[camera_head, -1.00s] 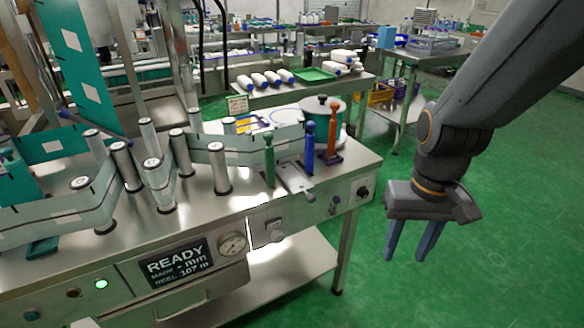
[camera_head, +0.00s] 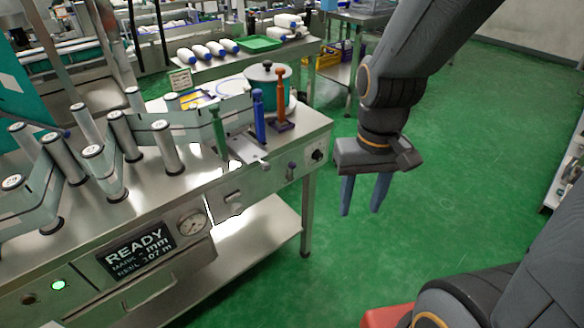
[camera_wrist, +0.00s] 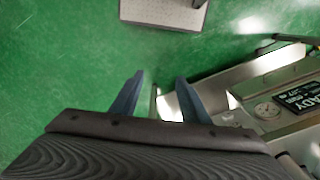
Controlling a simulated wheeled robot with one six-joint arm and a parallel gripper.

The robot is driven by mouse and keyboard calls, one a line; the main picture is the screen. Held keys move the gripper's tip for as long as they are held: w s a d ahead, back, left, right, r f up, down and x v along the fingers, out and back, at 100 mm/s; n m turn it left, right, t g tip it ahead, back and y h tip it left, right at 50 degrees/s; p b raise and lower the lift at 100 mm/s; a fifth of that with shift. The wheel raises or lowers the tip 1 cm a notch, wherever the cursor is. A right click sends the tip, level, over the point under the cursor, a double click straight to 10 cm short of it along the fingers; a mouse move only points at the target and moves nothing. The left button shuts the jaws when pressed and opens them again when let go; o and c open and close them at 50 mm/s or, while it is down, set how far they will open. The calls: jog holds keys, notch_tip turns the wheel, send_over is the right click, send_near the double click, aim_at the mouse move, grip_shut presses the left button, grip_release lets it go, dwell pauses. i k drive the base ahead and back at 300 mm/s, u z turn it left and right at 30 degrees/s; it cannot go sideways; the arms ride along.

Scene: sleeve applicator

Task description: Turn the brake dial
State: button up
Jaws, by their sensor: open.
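A small round black dial (camera_head: 317,155), likely the brake dial, sits on the front face of the steel machine (camera_head: 160,207), near its right end. My gripper (camera_head: 362,210) hangs with fingers pointing down over the green floor, to the right of the machine's corner and apart from it. Its two blue-grey fingers are spread with nothing between them. In the wrist view my gripper (camera_wrist: 158,92) also shows its fingers apart, with the machine's front panel (camera_wrist: 268,110) to the right. I cannot make out the dial in the wrist view.
A small lever (camera_head: 292,170) sits left of the dial. Green (camera_head: 220,130), blue (camera_head: 258,115) and orange (camera_head: 281,95) upright handles stand on the tabletop above. The green floor (camera_head: 460,130) right of the machine is clear.

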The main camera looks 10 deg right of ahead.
aim_at(318, 156)
jog(key=u, duration=1.95)
jog(key=k, duration=0.85)
jog(key=z, duration=1.5)
